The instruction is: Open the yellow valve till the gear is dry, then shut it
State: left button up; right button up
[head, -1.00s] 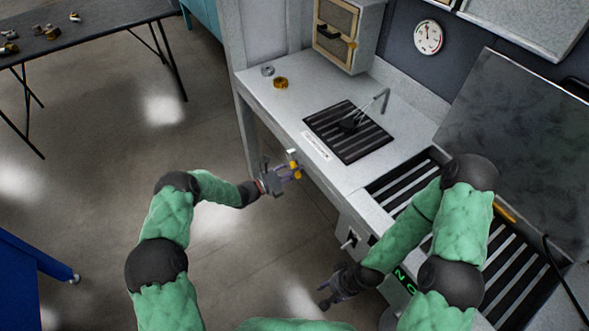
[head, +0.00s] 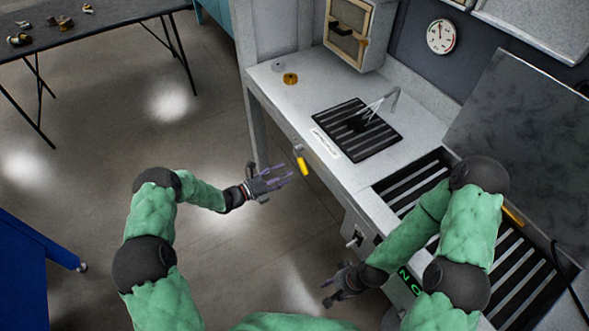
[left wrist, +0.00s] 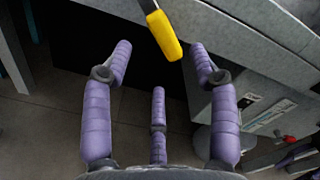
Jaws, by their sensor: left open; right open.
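The yellow valve handle (head: 302,166) hangs slanting downward from the bench's front edge. It shows large at the top of the left wrist view (left wrist: 165,36), just beyond my spread fingertips. My left gripper (head: 286,176) is open and empty, a little left of the handle and apart from it. The dark gear (head: 356,124) sits on the black slatted grate (head: 340,115), below a thin bent nozzle (head: 393,97). Pale streaks run from the nozzle toward the gear; I cannot tell whether the gear is wet. My right gripper (head: 334,290) is open and empty, low beside the bench.
A brass ring (head: 290,79) and a grey ring (head: 278,66) lie at the bench's far left, near a cabinet (head: 352,38). A switch box (head: 356,236) is on the bench front below the valve.

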aim_at(303, 166)
pick_arm(q)
jog(key=shift+v, duration=1.9)
jog(key=c, duration=0.7)
jog(key=shift+m, duration=0.4)
grip_shut()
jog(key=w+d+f+m+y, duration=0.2)
jog(key=w+d+m+y, duration=0.2)
jog(key=m, duration=1.1)
jog(key=shift+w+d+f+t+y+b, duration=0.4)
jog(key=shift+w+d, duration=0.4)
jog(key=shift+d, duration=1.05)
